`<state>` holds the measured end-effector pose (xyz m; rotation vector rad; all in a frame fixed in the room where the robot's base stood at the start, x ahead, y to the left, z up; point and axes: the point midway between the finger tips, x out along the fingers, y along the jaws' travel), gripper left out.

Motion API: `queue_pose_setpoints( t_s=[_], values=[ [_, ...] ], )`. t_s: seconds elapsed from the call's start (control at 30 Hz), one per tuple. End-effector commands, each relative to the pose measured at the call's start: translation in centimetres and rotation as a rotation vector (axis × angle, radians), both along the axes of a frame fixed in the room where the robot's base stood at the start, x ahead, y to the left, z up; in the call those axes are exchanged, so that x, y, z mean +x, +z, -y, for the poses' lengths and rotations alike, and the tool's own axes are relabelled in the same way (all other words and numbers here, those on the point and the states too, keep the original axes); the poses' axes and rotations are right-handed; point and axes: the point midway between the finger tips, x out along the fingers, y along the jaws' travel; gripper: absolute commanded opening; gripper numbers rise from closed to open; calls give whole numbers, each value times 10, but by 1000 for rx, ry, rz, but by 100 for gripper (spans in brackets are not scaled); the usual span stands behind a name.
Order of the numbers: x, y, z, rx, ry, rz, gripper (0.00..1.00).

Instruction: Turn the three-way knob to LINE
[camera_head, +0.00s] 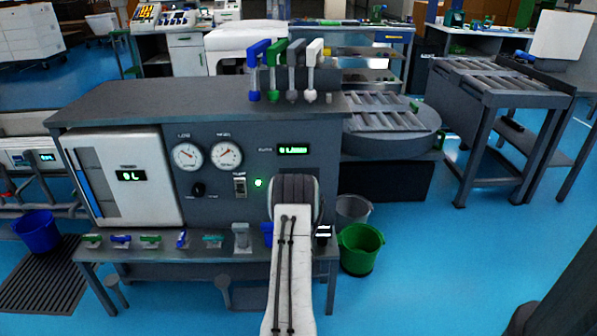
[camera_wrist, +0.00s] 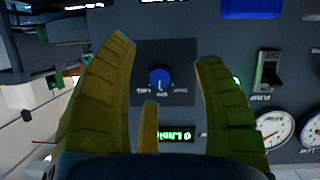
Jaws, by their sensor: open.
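The three-way knob (camera_wrist: 160,79) is a small round blue knob on a dark square plate (camera_wrist: 180,50), in the middle of the wrist view. A pale mark on the knob points down in that picture. The small labels around it appear upside down and are too blurred to read surely. My gripper (camera_wrist: 166,55) is open. Its yellow fingers stand on both sides of the knob, with a shorter finger below; I see no contact. In the head view my wrist and arm hide the knob and the fingers.
The grey panel also carries a green display (camera_head: 293,149), two dials (camera_head: 226,155), a PUMP switch (camera_head: 240,187) and a black knob (camera_head: 198,189). Coloured levers (camera_head: 292,70) rise above it. Small valves (camera_head: 151,240) line the bench edge below. A green bucket (camera_head: 360,249) stands right.

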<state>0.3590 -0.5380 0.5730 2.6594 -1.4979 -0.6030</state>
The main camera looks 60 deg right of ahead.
Motion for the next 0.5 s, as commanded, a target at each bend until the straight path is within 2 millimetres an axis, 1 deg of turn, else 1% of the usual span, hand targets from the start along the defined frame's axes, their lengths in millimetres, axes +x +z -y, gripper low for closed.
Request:
queue_pose_setpoints(
  t_s=[0.03, 0.3, 0.43, 0.5],
  values=[
    [-1, 6, -2, 21, 0, -12, 62],
    [-1, -20, -3, 28, 9, -43, 62],
    [2, -30, 2, -40, 29, -76, 62],
    [6, -33, 11, -113, 44, -99, 62]
  ],
)
